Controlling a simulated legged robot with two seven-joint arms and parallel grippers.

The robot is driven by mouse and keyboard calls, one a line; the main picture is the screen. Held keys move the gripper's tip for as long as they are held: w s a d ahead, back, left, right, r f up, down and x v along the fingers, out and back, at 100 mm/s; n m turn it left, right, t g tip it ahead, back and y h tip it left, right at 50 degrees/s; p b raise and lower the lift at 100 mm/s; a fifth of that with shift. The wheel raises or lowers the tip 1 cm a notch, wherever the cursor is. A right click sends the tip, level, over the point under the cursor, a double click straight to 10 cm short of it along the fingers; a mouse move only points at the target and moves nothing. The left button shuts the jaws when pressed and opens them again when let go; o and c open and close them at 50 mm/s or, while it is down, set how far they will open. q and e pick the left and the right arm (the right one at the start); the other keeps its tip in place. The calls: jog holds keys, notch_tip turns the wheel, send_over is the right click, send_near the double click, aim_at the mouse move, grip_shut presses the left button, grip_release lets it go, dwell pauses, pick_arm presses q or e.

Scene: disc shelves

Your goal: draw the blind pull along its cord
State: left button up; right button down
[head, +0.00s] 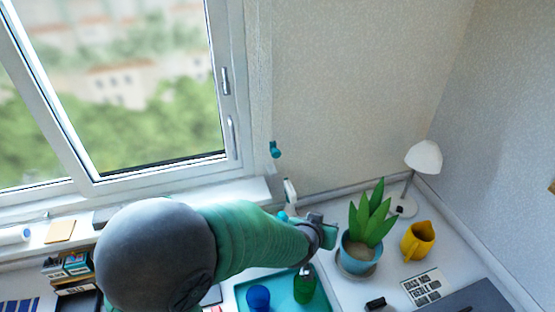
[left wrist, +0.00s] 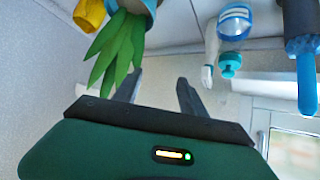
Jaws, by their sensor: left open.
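A small teal piece (head: 274,150), which looks like the blind pull, is by the wall just right of the window frame. I cannot make out its cord. In the left wrist view a dark cylinder with a blue rod (left wrist: 306,85) is at the right edge; I cannot tell whether it is the same pull. My left gripper (head: 326,232) is over the desk, lower and to the right of the teal piece and apart from it. In the left wrist view its two fingers (left wrist: 157,88) are spread with nothing between them. My right gripper is not in view.
A potted plant (head: 369,222) stands close right of my left gripper, with a yellow pitcher (head: 418,241) and white lamp (head: 424,157) beyond. A bottle with a white nozzle (left wrist: 233,24) is near the fingers. A teal tray (head: 281,283) holds cups. The wall above is clear.

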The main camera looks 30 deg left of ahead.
pick_arm(q)
jog(key=w+a+n+t+y+b, duration=0.2)
jog(key=w+y+b, duration=0.1)
jog(key=w, duration=0.2)
jog(key=n+y+b, duration=0.4)
jog(key=n+y, duration=0.2)
jog(key=y, duration=0.4)
send_near(277, 155)
jog(key=shift+m, duration=0.3)
jog(key=p+x, duration=0.1)
jog(key=x, duration=1)
jog(key=shift+s+d, duration=0.1)
grip_shut()
